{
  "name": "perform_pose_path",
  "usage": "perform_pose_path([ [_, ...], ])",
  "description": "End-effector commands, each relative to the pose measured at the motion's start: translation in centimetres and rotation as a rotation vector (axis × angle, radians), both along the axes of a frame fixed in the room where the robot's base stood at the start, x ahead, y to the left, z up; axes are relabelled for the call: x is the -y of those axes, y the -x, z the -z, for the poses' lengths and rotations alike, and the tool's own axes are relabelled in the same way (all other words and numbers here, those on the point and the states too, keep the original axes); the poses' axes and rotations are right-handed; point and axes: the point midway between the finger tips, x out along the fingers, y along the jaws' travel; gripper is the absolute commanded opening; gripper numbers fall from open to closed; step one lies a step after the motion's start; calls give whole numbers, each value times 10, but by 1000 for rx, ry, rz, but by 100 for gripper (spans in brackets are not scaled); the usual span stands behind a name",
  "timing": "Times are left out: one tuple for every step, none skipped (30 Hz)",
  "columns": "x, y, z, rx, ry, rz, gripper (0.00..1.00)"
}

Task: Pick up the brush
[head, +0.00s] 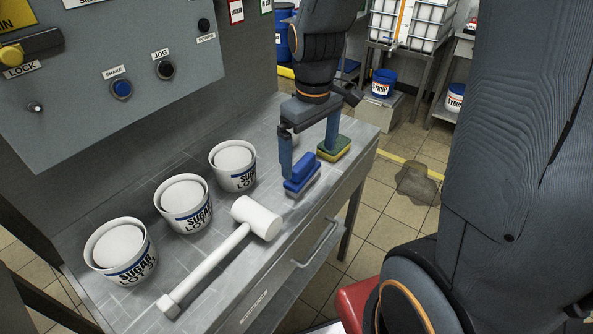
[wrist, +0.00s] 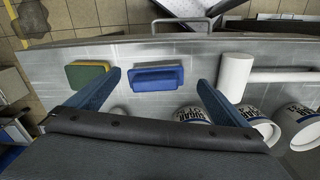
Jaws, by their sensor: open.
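The blue brush (head: 302,181) lies on the grey metal bench near its front edge. It also shows in the wrist view (wrist: 158,79), with a raised blue grip along its top. My gripper (head: 308,164) points down above the bench at the brush. Its two blue fingers are apart and empty. In the wrist view the brush appears between the fingertips of my gripper (wrist: 158,82), with space on both sides. I cannot tell exactly how high the fingertips are above the bench.
A green and yellow sponge (head: 334,149) lies close to the right finger. A white mallet (head: 257,218) lies left of the brush. Several sugar tubs (head: 232,167) stand along the back. A drawer handle (head: 320,243) juts from the bench front.

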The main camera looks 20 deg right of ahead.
Motion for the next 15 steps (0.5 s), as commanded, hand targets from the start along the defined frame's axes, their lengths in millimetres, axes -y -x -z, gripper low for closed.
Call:
perform_pose_path([
  [-1,-10,-1,-13,2,-65,100],
  [-1,-15,-2,-19,4,-104,100],
  [-2,-20,-2,-26,4,-149,100],
  [-2,-23,-3,-31,5,-176,100],
  [-2,-25,-3,-36,5,-197,100],
  [-2,-27,-2,-41,4,-218,100],
  [-2,-28,0,-42,4,-229,100],
  [-2,-29,2,-44,4,-234,100],
  [-2,-29,5,-46,4,-238,100],
  [-2,-29,9,-46,4,-238,100],
  [-2,-28,12,-46,4,-237,100],
  [-1,-28,16,-46,4,-236,100],
  [-1,-28,18,-45,5,-235,100],
  [-1,-28,21,-45,5,-235,100],
  [-1,-27,23,-46,5,-234,100],
])
